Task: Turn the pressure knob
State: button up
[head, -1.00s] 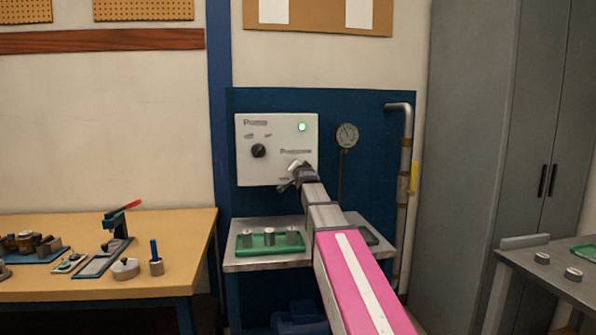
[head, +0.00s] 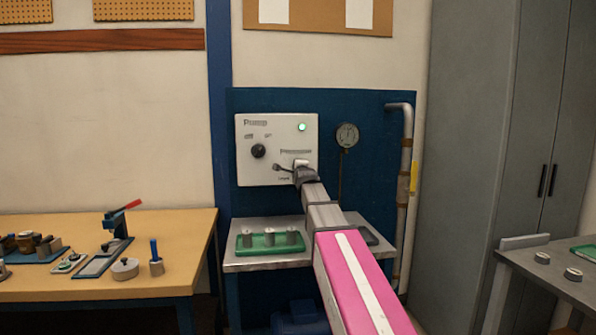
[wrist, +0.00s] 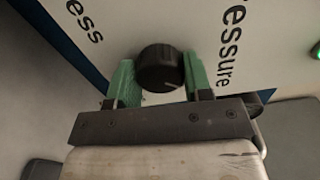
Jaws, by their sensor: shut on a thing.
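The white control panel (head: 250,165) is mounted on a blue backboard. In the wrist view, the black pressure knob (wrist: 160,66) sits under the "Pressure" lettering. My gripper (wrist: 160,80) has its two green fingers on either side of the knob and is shut on it. In the head view, my gripper (head: 300,168) is at the lower right of the panel and hides the knob. A green lamp (head: 302,127) is lit at the upper right.
A round gauge (head: 347,135) hangs right of the panel, beside a grey pipe (head: 405,160). Below, a green tray (head: 270,251) with metal weights stands on a metal shelf. A wooden workbench (head: 150,220) is at left, a grey cabinet (head: 470,140) at right.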

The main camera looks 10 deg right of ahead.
jog(key=shift+m, duration=0.9)
jog(key=o, duration=0.9)
jog(key=shift+s, duration=0.1)
jog(key=s, duration=1)
jog(key=shift+s, duration=0.35)
